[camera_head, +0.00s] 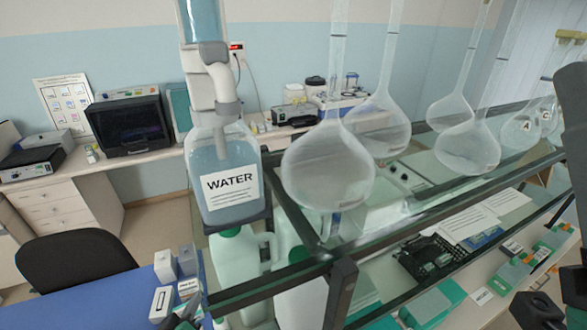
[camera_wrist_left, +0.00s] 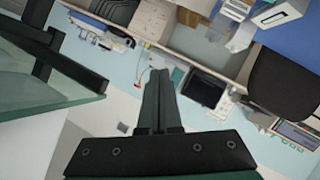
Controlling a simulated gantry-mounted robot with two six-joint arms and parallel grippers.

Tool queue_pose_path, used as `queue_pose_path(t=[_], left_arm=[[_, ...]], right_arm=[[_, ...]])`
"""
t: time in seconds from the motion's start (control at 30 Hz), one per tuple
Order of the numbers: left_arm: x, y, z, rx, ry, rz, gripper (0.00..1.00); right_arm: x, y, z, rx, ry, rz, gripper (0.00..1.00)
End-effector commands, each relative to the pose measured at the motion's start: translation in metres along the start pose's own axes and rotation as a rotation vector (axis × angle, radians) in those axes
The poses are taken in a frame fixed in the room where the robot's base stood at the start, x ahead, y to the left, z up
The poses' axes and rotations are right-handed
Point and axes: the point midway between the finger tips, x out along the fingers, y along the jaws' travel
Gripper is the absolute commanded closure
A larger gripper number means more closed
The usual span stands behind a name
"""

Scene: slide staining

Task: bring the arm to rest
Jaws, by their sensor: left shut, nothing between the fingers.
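My left gripper (camera_wrist_left: 158,95) points away from the camera in the left wrist view. Its two dark fingers lie together with nothing between them. In the head view only a small dark part of it (camera_head: 188,316) shows at the bottom edge, beside the blue bench surface and below the glass shelf. It holds nothing.
A glass shelf with a dark frame (camera_head: 345,268) crosses the head view. A bottle labelled WATER (camera_head: 228,185) and several round flasks (camera_head: 328,165) stand along it. White boxes (camera_head: 162,303) sit on the blue surface. A black chair (camera_head: 75,262) is at left.

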Motion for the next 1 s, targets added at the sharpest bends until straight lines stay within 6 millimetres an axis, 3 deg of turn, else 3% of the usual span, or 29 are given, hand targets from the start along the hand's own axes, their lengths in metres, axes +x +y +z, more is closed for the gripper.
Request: queue_pose_path(t=[0.03,0.17,0.27,0.37,0.5,0.6,0.73,0.83,1.0], left_arm=[[-0.010,0.033,-0.038,0.037,0.063,0.053,1.00],[-0.046,0.107,-0.122,0.141,0.229,0.173,1.00],[-0.087,0.161,-0.181,0.218,0.369,0.257,1.00],[-0.139,0.210,-0.235,0.291,0.517,0.333,1.00],[-0.229,0.268,-0.301,0.383,0.745,0.423,1.00],[-0.296,0.298,-0.334,0.436,0.907,0.471,1.00],[-0.362,0.317,-0.358,0.479,1.066,0.503,1.00],[-0.389,0.322,-0.364,0.494,1.129,0.512,1.00],[-0.395,0.321,-0.363,0.500,1.147,0.513,1.00]], right_arm=[[0.006,0.000,-0.006,0.000,0.000,0.000,0.50],[0.014,0.000,-0.013,0.000,0.000,0.000,0.50],[0.020,0.000,-0.018,0.000,0.000,0.000,0.50],[0.026,0.000,-0.024,0.000,0.000,0.000,0.50],[0.035,0.000,-0.032,0.000,0.000,0.000,0.50],[0.040,0.000,-0.037,0.000,0.000,0.000,0.50],[0.045,0.000,-0.041,0.000,0.000,0.000,0.50],[0.046,0.000,-0.042,0.000,0.000,0.000,0.50],[0.044,0.000,-0.041,0.000,0.000,0.000,0.50]])
